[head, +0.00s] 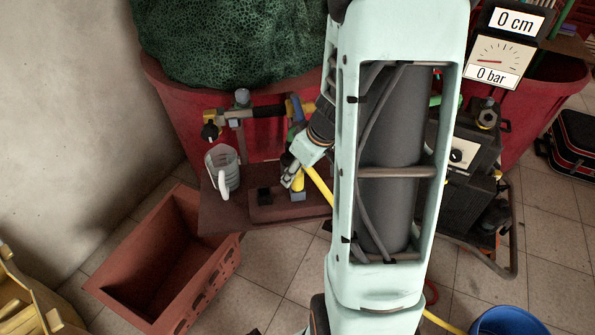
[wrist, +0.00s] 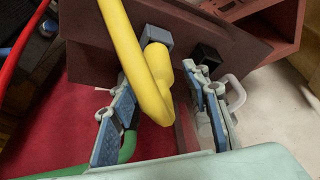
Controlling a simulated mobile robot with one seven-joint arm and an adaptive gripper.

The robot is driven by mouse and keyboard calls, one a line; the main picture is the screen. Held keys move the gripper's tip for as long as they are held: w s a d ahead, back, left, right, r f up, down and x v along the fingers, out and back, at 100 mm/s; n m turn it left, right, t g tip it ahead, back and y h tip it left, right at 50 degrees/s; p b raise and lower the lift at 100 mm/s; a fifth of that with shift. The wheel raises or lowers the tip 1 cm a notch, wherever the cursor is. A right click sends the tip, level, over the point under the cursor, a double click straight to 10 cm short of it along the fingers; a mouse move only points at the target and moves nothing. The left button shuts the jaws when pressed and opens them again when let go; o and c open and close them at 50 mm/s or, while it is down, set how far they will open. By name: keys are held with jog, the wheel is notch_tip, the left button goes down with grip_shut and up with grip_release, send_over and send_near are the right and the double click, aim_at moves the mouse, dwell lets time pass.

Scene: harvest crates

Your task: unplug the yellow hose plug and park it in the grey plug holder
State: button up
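The yellow plug (head: 298,183) stands at a grey block (head: 298,196), which looks like the plug holder, on the brown shelf. In the wrist view the plug (wrist: 157,66) meets the grey block (wrist: 155,37), its end apparently inside. Its yellow hose (wrist: 126,45) bends back past the plug; part of the hose (head: 319,186) also shows in the head view before passing behind my arm. My gripper (wrist: 160,112) is open, with its blue-padded fingers on either side of the plug and hose. I see a gap at the left finger; contact at the right finger is unclear.
A black square socket (head: 264,195) sits beside the grey block. A clear jug (head: 222,170) stands on the shelf (head: 215,212). A pipe with valves (head: 262,112) runs above it, before a red tub (head: 178,95). An empty reddish crate (head: 125,235) lies left.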

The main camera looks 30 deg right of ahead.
jog(key=v, duration=1.2)
dwell(0.5)
